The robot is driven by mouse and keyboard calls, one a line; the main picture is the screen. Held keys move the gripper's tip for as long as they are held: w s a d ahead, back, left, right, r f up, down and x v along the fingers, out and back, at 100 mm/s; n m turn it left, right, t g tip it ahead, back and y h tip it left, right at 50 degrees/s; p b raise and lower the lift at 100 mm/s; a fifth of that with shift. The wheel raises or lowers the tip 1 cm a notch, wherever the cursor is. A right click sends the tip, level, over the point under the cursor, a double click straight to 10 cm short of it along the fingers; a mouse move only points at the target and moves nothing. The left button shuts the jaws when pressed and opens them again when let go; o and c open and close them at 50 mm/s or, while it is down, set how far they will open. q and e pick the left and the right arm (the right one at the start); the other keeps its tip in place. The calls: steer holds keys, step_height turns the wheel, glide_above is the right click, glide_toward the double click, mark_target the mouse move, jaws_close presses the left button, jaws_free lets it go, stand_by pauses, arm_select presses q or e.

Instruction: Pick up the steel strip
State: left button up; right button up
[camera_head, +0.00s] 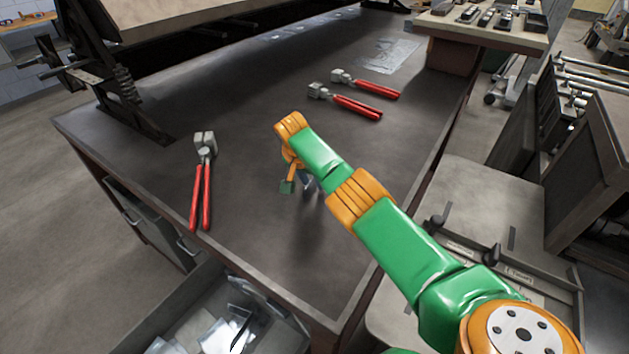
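My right arm, green and orange, comes in from the lower right and reaches over the dark workbench (255,240). My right gripper (308,186) hangs near the middle of the bench, mostly hidden behind its own wrist, so its fingers cannot be made out clearly. I cannot single out one steel strip for certain. Several shiny metal pieces (225,335) lie in an open bin (165,312) at the bottom left. A thin, flat, pale sheet (388,55) lies at the far right of the bench. My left gripper is not in view.
Red-handled pliers (201,190) lie on the bench's left. Two more, the nearer (350,103) and farther (370,86), lie beyond my gripper. A large machine (125,90) stands at the back left. The bench around my gripper is clear.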

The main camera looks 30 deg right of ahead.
jaws_close()
stand_by(1.4)
